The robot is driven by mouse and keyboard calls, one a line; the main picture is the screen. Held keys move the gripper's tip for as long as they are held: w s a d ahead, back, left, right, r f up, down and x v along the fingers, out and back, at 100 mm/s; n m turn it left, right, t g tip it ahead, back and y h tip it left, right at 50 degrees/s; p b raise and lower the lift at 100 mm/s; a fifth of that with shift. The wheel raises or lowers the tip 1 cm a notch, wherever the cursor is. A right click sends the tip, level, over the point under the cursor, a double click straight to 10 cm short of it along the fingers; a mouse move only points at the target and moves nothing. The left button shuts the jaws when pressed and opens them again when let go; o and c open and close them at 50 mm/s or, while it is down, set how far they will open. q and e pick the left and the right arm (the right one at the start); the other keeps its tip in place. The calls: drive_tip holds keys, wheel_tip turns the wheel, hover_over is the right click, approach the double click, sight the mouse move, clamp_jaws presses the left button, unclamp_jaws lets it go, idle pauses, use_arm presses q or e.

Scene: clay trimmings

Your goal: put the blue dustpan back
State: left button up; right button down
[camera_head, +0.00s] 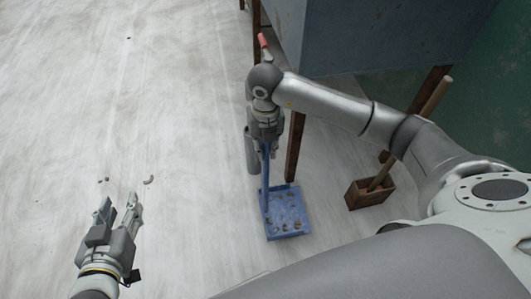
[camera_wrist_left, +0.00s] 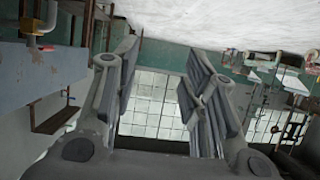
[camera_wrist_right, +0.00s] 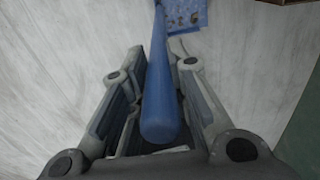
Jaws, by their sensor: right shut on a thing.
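The blue dustpan (camera_head: 288,212) is low at the floor in the head view, with several small bits of clay in its pan. Its long blue handle (camera_wrist_right: 158,90) runs up between the fingers of my right gripper (camera_wrist_right: 155,110), which is shut on it. In the head view my right gripper (camera_head: 266,138) is above the pan at the top of the handle. Whether the pan touches the floor I cannot tell. My left gripper (camera_head: 121,207) is open and empty at the lower left; its spread fingers also show in the left wrist view (camera_wrist_left: 165,85).
Small clay trimmings (camera_head: 148,180) lie on the pale floor (camera_head: 120,110) beyond my left gripper. A wooden box (camera_head: 369,193) with a wooden handle stands right of the dustpan. A blue-grey cabinet (camera_head: 370,35) on brown legs stands behind. The floor at left is mostly clear.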

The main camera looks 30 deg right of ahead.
wheel_tip(320, 180, down, 2)
drive_tip(key=shift+f+b, duration=0.25)
drive_tip(key=shift+b, duration=0.15)
use_arm(q)
drive_tip(key=shift+w+d+r+t+h, duration=0.2)
drive_tip(key=shift+w+r+t, duration=0.2)
drive_tip(key=shift+r, duration=0.35)
drive_tip(key=shift+w+d+r+t+h, duration=0.1)
drive_tip(key=shift+w+d+r+t, duration=0.15)
drive_tip(key=shift+r+t, duration=0.4)
drive_tip(key=shift+w+d+r+t+h, duration=0.15)
drive_tip(key=shift+w+r+t, duration=0.2)
drive_tip(key=shift+r, duration=0.45)
use_arm(e)
drive_tip(key=shift+f, duration=0.1)
use_arm(q)
drive_tip(key=shift+r, duration=0.1)
use_arm(e)
drive_tip(key=shift+f, duration=0.1)
drive_tip(key=c, duration=1.4)
unclamp_jaws()
use_arm(q)
drive_tip(key=shift+r, duration=0.15)
use_arm(e)
drive_tip(key=shift+o, duration=0.2)
